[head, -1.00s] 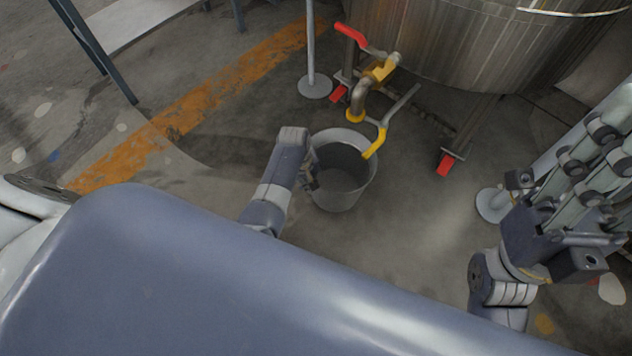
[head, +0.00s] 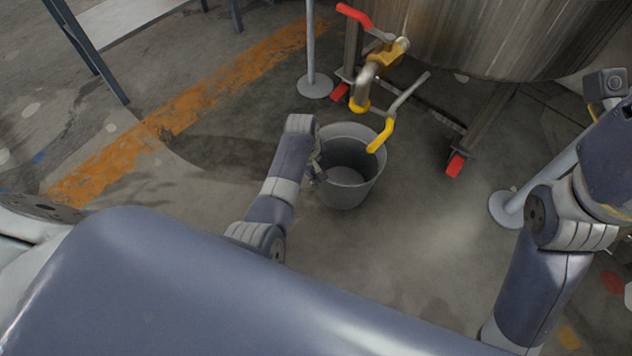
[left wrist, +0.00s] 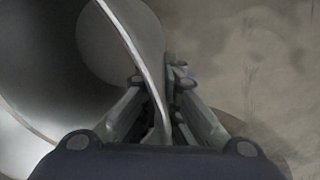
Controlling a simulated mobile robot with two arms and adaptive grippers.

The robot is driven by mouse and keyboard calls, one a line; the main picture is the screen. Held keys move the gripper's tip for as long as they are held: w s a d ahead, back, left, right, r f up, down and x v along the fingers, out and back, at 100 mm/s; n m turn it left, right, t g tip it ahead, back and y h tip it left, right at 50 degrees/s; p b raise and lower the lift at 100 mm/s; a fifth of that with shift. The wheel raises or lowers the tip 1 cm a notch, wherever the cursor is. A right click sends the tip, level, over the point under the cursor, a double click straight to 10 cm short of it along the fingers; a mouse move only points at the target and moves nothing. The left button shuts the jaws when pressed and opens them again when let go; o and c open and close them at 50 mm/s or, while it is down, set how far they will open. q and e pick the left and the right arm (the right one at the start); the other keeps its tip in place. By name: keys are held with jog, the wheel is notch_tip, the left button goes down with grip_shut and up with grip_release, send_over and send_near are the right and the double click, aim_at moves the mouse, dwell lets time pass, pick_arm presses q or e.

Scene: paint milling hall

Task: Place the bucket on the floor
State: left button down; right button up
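A grey metal bucket (head: 366,190) is upright and looks empty, below and slightly left of the tank's yellow tap (head: 368,84). I cannot tell whether its base touches the floor (head: 420,250). My left gripper (head: 318,172) is at the bucket's left rim. In the left wrist view, the bucket wall (left wrist: 128,35) runs between the fingers of this gripper (left wrist: 155,85), one finger inside and one outside, and they look closed on it.
A large steel tank (head: 470,35) on legs with red feet stands behind the bucket. Posts with round bases (head: 315,86) stand at left and right. The floor in front of the bucket is clear.

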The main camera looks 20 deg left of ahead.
pick_arm(q)
jog(key=shift+w+f, duration=0.1)
dwell(0.3)
jog(key=shift+f, duration=0.15)
jog(key=c, duration=1.8)
grip_release()
